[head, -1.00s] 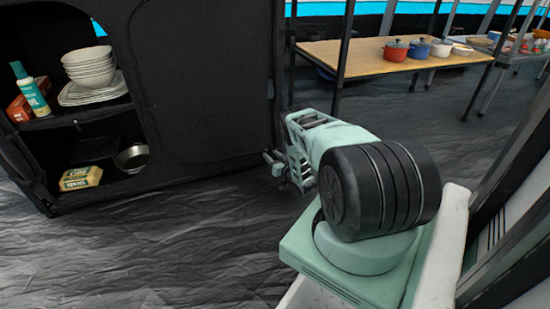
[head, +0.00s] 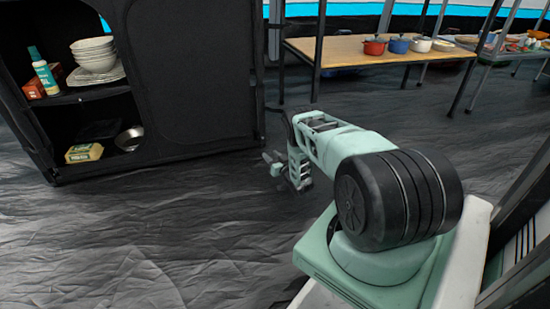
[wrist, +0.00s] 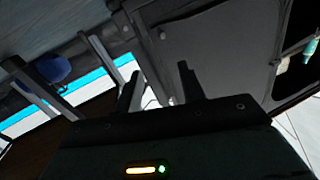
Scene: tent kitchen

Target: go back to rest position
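My gripper (head: 273,164) hangs at the end of my folded pale green arm, low in front of the black cabinet's right edge in the head view. In the wrist view my gripper (wrist: 160,86) shows two dark fingers standing apart with nothing between them. No object is held. The task names no object.
The black cabinet (head: 195,75) stands left, its open shelves holding white bowls (head: 94,55), a bottle (head: 43,74), a yellow box (head: 84,153) and a metal bowl (head: 129,138). A wooden table (head: 345,50) with several pots stands behind. The dark floor (head: 130,235) is clear.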

